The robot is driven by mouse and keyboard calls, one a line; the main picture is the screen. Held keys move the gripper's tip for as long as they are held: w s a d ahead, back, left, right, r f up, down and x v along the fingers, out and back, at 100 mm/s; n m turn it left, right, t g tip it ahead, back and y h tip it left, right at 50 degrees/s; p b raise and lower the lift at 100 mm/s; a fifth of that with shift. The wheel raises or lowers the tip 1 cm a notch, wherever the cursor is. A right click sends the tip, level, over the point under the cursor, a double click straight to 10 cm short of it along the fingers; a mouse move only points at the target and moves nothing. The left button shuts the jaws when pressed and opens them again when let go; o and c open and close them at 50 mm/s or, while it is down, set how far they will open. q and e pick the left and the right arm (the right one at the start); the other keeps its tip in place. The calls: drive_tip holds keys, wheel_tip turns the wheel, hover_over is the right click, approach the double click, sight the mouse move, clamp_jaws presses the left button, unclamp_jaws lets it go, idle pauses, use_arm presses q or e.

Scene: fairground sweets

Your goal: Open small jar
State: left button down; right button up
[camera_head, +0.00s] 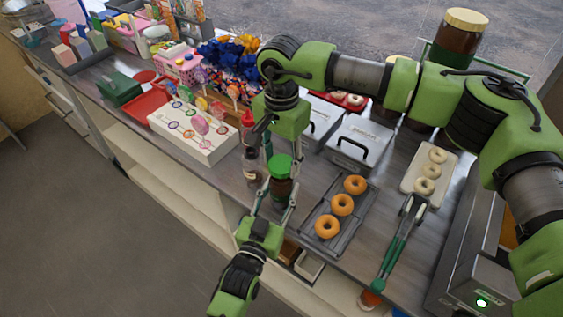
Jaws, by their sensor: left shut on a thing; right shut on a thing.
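The small jar (280,188) is dark with a green lid (280,166), which is seated on top. It stands upright or nearly so near the front edge of the counter, left of the doughnut rack. My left gripper (278,194) comes up from the bottom of the view and is shut on the jar body, a finger on each side. My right gripper (281,158) reaches down from above and is shut on the green lid. Its fingertips are partly hidden. Whether the jar base touches the counter is hard to tell.
Sauce bottles (250,167) stand close left of the jar. A dark rack (322,243) with ring doughnuts lies to the right, beside green-handled tongs (397,250). Metal lidded boxes (357,143) stand behind. A white lollipop stand (213,151) is to the left. A large yellow-lidded jar (458,40) stands far right.

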use_arm(q)
drive_tip(key=shift+f, duration=0.15)
use_arm(e)
wheel_tip(320, 180, up, 3)
drive_tip(key=shift+f, duration=0.15)
use_arm(q)
drive_tip(key=c, duration=1.2)
unclamp_jaws()
drive_tip(key=shift+o, duration=0.2)
